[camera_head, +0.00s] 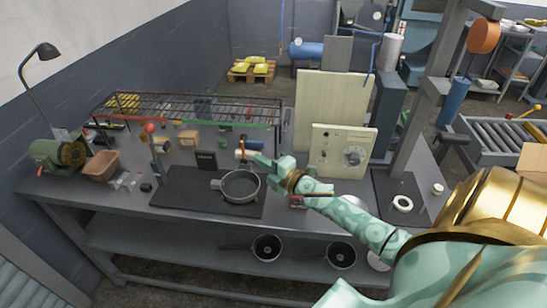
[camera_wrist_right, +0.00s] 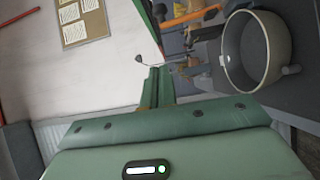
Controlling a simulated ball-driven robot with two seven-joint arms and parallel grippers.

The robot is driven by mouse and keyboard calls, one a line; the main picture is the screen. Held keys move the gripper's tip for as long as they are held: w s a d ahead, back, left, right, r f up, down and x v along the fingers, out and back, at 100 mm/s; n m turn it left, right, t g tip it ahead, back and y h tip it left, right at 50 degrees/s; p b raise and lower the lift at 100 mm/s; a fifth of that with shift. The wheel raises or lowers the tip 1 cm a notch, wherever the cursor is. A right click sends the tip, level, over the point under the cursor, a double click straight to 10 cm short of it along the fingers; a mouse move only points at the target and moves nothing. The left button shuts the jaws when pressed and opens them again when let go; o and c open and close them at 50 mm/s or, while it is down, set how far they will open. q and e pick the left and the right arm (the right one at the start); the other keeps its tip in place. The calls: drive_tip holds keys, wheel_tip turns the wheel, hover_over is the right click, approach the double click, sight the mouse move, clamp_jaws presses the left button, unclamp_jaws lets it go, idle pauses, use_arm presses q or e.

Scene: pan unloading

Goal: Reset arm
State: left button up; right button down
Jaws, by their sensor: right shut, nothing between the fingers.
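My right arm (camera_head: 355,220) reaches in from the right of the head view. My right gripper (camera_head: 262,160) is shut and empty, just above and to the right of the grey pan (camera_head: 240,186). The pan sits on a dark mat (camera_head: 177,195) on the workbench. The pan also shows at the upper right of the right wrist view (camera_wrist_right: 258,50), beside the shut green fingers (camera_wrist_right: 158,85). No gap shows between the fingers. My left gripper is in neither view.
A wire rack (camera_head: 185,106) runs along the back of the workbench (camera_head: 100,207). A control panel (camera_head: 342,150) stands behind my right forearm. Two pans (camera_head: 267,247) (camera_head: 341,255) lie on the lower shelf. A desk lamp (camera_head: 47,52) and a green grinder (camera_head: 45,155) are at the left.

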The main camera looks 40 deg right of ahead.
drive_tip(key=s, duration=0.4)
drive_tip(key=shift+s+d+r, duration=0.2)
drive_tip(key=shift+s+r, duration=0.05)
drive_tip(key=shift+s, duration=0.05)
drive_tip(key=shift+a, duration=0.1)
